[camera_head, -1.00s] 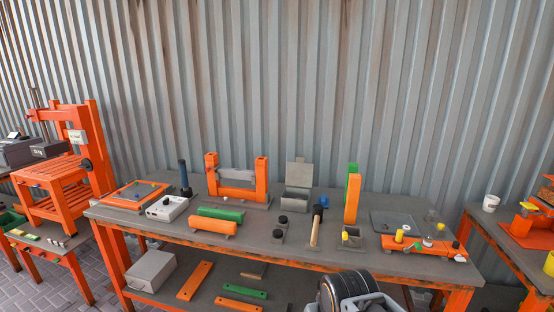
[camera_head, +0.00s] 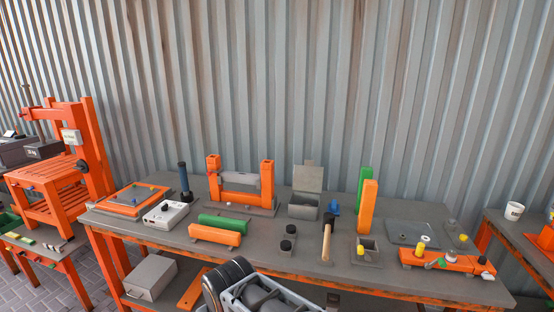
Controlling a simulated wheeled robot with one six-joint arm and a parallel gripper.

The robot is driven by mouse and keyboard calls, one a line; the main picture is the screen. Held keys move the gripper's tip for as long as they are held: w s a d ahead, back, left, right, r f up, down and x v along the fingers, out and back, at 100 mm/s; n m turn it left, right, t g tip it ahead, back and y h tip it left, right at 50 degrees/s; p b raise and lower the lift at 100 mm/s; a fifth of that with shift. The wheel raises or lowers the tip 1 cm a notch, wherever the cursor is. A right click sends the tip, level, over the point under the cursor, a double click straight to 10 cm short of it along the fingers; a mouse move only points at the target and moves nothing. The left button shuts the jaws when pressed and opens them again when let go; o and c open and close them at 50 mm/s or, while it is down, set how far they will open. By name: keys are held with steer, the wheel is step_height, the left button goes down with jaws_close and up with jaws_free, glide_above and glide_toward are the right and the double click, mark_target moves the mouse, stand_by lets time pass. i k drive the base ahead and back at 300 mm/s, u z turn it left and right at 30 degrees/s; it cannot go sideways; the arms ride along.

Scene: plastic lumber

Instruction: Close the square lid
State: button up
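A small grey box (camera_head: 302,206) stands at the back middle of the workbench. Its square grey lid (camera_head: 308,177) stands raised at the back of the box, so the box is open. The inside of the box shows only in part. My gripper's fingers are not in view. Part of my own arm, black and grey, shows at the bottom edge, in front of the bench and well short of the box.
The workbench (camera_head: 215,248) also holds a hammer (camera_head: 327,240) and an upright orange block (camera_head: 367,207) to the right of the box, black-topped cylinders (camera_head: 288,237) before it, and an orange frame (camera_head: 213,180) on its left. Bare bench top lies between them.

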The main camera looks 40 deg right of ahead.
mark_target(307, 178)
steer(key=z, duration=0.2)
steer(key=i, duration=0.65)
steer(key=z, duration=0.5)
